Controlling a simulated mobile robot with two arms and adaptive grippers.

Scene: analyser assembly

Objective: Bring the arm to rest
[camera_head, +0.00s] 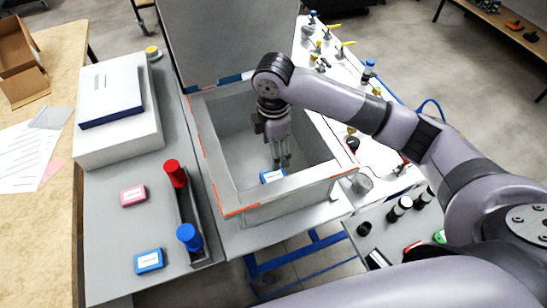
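My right arm (345,102) comes in from the right and reaches over an open grey box. My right gripper (282,162) points down inside the box. Its fingers look close together, but I cannot tell whether they are open or shut. A small blue-and-white block (272,176) is in the box just below the fingertips, partly hidden by the near wall. I cannot tell whether the fingertips touch it. My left gripper is not in view.
The grey box (290,193) has a raised lid (230,35). To its left are a pink block (133,195), a blue block (149,261), and a rack (189,215) with red (176,173) and blue (189,237) cylinders. Valves and fittings (340,48) stand behind the arm.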

